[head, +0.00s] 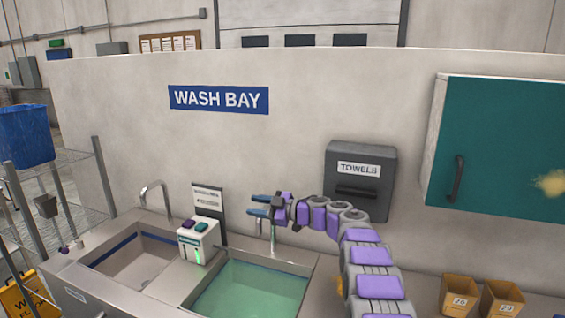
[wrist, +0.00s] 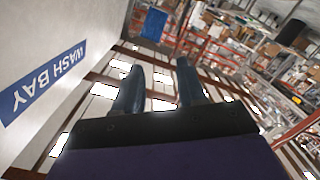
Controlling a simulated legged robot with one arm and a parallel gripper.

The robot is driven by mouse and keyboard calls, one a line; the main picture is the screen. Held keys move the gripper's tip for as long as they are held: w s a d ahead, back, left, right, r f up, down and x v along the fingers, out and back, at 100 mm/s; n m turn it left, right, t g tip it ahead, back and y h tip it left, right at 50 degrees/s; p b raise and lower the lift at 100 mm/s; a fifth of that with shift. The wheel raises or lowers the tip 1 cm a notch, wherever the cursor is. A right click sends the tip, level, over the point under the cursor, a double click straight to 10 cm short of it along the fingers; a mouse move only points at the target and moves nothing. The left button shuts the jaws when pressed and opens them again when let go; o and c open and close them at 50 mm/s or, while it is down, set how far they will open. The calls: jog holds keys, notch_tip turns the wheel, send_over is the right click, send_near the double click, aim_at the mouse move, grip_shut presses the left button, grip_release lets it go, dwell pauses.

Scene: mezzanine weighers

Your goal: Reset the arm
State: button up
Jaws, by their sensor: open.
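My arm, grey and purple, reaches up from the lower right in the head view and bends left over the sink. My gripper (head: 257,205) is at its end, open and empty, in front of the wall and above the right basin near a faucet. In the wrist view the two dark blue fingers of my gripper (wrist: 160,85) stand apart with nothing between them. Behind them are the blue WASH BAY sign (wrist: 45,82), tilted, and distant shelves.
The sink has an empty left basin and a right basin of greenish water (head: 250,290). A white dispenser box (head: 198,241) stands between them. A grey towel dispenser (head: 360,180) and a teal cabinet (head: 500,140) are on the wall. Two cardboard bins (head: 459,293) (head: 501,298) sit at lower right.

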jog(key=w+d+r+m+t+h+b, duration=0.1)
jog(key=w+d+r+m+t+h, duration=0.15)
jog(key=d+r+m+t, duration=0.4)
jog(key=s+d+r+m+t+h+b, duration=0.1)
jog(key=s+d+r+m+t+h, duration=0.2)
jog(key=d+h, duration=0.35)
jog(key=s+d+r+m+t+h+b, duration=0.1)
jog(key=s+d+m+h, duration=0.2)
jog(key=d+m+h, duration=0.4)
jog(key=s+d+f+m+g+h+b, duration=0.1)
jog(key=s+d+f+g, duration=0.2)
jog(key=s+f, duration=0.5)
jog(key=s+d+f+m+g+h+b, duration=0.15)
jog(key=s+f+g, duration=0.25)
jog(key=s, duration=0.8)
jog(key=s+d+f+m+g, duration=0.1)
jog(key=s+d+f+g, duration=0.2)
jog(key=s+f, duration=0.5)
jog(key=s+a+f+g, duration=0.2)
jog(key=s, duration=0.8)
jog(key=s+a+f+g+y+b, duration=0.1)
jog(key=s+a+f+g, duration=0.1)
jog(key=s, duration=0.9)
jog(key=s+a+f+g+y+b, duration=0.1)
jog(key=s+f+g, duration=0.3)
jog(key=s, duration=0.6)
jog(key=shift+s+a, duration=0.35)
jog(key=shift+a, duration=0.25)
